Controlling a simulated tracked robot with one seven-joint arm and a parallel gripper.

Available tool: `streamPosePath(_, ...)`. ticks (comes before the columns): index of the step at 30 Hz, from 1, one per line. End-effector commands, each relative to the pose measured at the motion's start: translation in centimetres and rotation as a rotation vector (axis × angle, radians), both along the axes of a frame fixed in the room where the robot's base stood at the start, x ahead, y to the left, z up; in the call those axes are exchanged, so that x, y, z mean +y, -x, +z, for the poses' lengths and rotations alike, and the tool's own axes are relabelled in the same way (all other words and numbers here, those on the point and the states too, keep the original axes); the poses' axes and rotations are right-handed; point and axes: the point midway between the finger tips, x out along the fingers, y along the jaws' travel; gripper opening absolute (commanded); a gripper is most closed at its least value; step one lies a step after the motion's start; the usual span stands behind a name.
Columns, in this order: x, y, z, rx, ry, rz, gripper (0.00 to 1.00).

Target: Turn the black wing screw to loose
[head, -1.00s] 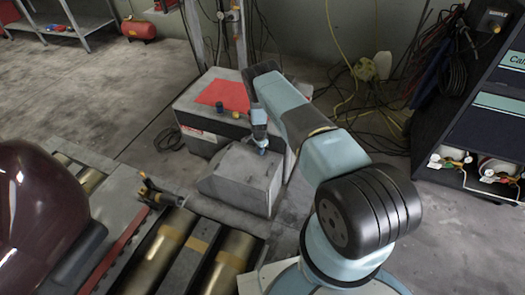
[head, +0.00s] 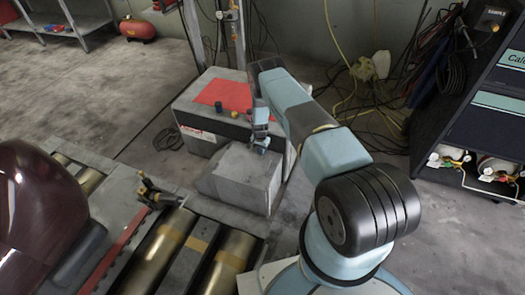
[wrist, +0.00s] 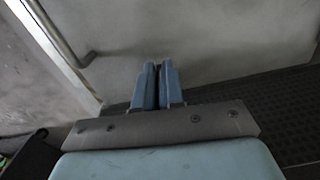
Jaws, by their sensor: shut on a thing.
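My gripper (head: 262,147) reaches down at the sloped top of the grey block (head: 235,184) in the head view. In the wrist view, its two blue fingers (wrist: 159,86) stand close together with a thin dark strip between them. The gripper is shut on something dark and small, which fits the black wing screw. The fingers hide most of it, so its shape and turn angle cannot be told.
Behind the grey block stands a grey box with a red top (head: 224,94) and small dark knobs (head: 219,107). Metal rollers (head: 232,254) and a dark red rounded body (head: 38,220) lie at lower left. Cables (head: 352,88) trail over the floor behind my arm.

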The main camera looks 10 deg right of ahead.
Motion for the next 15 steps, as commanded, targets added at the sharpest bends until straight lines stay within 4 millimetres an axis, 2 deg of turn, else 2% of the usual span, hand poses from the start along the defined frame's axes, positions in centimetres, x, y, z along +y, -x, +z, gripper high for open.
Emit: streamPosePath(15, -0.23, 0.52, -0.25, 0.01, 0.001, 0.046, 0.0)
